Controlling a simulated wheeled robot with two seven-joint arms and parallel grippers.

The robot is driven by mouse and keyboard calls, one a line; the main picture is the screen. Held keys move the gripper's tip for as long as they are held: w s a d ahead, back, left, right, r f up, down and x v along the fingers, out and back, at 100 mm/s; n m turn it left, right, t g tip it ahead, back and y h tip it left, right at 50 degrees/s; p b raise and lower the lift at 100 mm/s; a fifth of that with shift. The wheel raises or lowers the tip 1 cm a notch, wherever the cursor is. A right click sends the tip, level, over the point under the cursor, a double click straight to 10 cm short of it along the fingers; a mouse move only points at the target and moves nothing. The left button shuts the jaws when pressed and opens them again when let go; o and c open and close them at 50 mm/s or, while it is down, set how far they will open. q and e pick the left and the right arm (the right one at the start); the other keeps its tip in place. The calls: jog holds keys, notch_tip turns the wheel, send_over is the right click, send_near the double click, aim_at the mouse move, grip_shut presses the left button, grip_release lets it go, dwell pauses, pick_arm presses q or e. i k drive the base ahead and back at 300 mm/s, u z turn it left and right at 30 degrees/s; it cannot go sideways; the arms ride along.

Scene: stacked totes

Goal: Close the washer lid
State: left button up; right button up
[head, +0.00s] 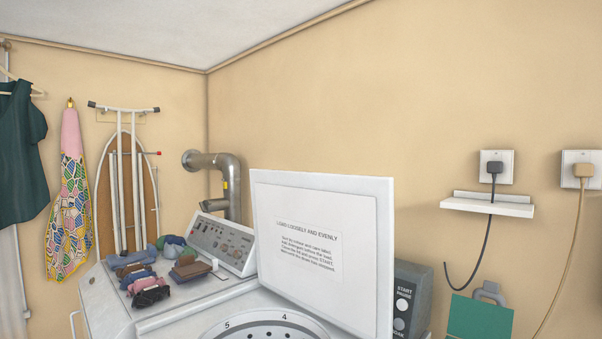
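The washer lid (359,220) is a white panel with a printed loading label on its inner face. It stands open and upright at the back of the washer top (215,309). Below it, the round washer opening (265,328) with a numbered ring shows only in part, cut off by the bottom edge of the head view. Neither of my grippers is in view.
Folded clothes (148,274) lie on a white machine top at left, before a control panel (223,243). A metal duct (231,175) rises behind. A green case (479,317), wall shelf (487,205) and cords are farther right.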

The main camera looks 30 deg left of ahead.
aim_at(325, 242)
jog(key=u, duration=0.05)
jog(key=i, duration=0.1)
jog(key=u, duration=1.1)
